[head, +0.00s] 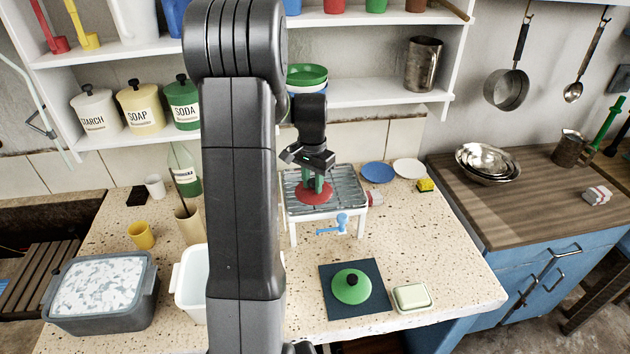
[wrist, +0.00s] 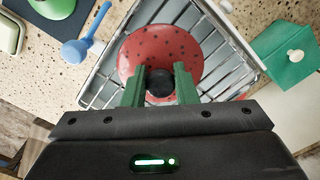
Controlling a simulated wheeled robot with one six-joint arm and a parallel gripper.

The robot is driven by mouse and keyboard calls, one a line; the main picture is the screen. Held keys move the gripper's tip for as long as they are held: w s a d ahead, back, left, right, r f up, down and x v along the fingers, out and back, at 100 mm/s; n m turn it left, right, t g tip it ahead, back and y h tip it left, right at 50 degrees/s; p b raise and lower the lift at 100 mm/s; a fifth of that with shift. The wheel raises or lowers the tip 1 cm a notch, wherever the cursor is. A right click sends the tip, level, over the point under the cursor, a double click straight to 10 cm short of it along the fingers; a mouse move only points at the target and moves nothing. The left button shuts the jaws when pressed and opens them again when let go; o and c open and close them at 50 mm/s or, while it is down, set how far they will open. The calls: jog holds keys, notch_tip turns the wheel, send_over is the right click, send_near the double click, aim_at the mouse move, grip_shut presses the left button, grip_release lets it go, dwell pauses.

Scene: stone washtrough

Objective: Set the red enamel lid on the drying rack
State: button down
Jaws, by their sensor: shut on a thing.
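The red enamel lid (head: 312,198) is a round red disc over the drying rack (head: 347,211), a white frame with a grey wire top. In the wrist view the lid (wrist: 160,48) shows dark specks and a black knob (wrist: 159,87). The green fingers of my gripper (wrist: 160,80) are shut on this knob, one on each side. The lid looks level and lies within the rack's outline (wrist: 103,75). I cannot tell whether it touches the wires. In the head view my gripper (head: 318,185) points down at the rack.
A blue scoop-like thing (head: 342,219) is at the rack's front. A green lid (head: 351,286) lies on a dark mat, beside a soap dish (head: 412,297). Blue (head: 377,172) and white plates lie right of the rack. A green box (wrist: 285,52) stands close by it. Shelves hang behind.

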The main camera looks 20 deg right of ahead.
aim_at(312, 182)
jog(key=shift+f, duration=0.2)
jog(key=shift+f, duration=0.15)
jog(key=c, duration=1.1)
grip_release()
jog(key=shift+c, duration=0.2)
notch_tip(312, 182, up, 13)
jog(key=shift+f+b, duration=0.2)
jog(key=shift+b, duration=0.25)
